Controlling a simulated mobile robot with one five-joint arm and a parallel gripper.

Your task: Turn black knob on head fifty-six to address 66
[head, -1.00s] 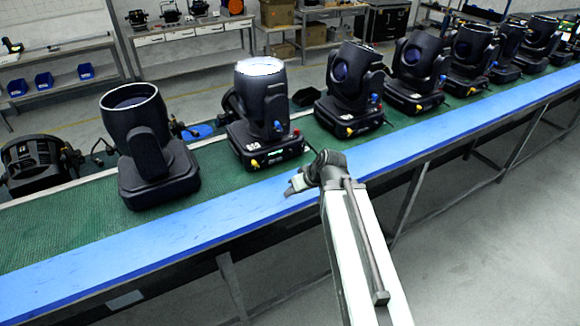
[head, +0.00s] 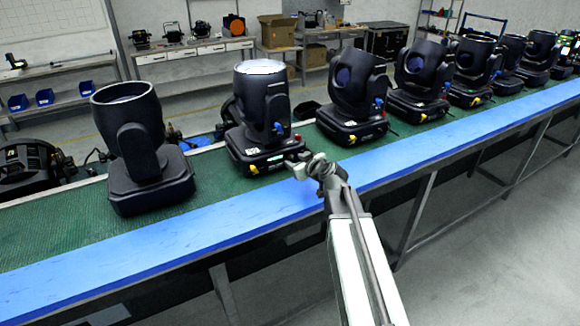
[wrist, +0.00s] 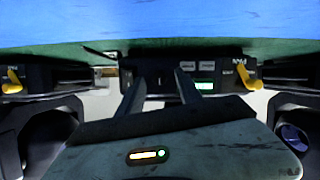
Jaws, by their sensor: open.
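A black moving head light (head: 262,105) with a bright lens stands on the green mat, its base panel facing the blue table edge. My gripper (head: 296,168) is at the right part of that panel. In the wrist view my gripper (wrist: 159,88) is open, its two fingers reaching to the dark front panel (wrist: 228,75). A small lit green display (wrist: 204,86) sits just right of the fingers. The black knob cannot be told apart from the dark panel between the fingertips. The head's number is too small to read.
Another black head (head: 140,150) stands to the left, and several more line the bench to the right. Yellow connectors (wrist: 247,77) stick out at the panel's side in the wrist view. The blue table edge (head: 200,222) is clear.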

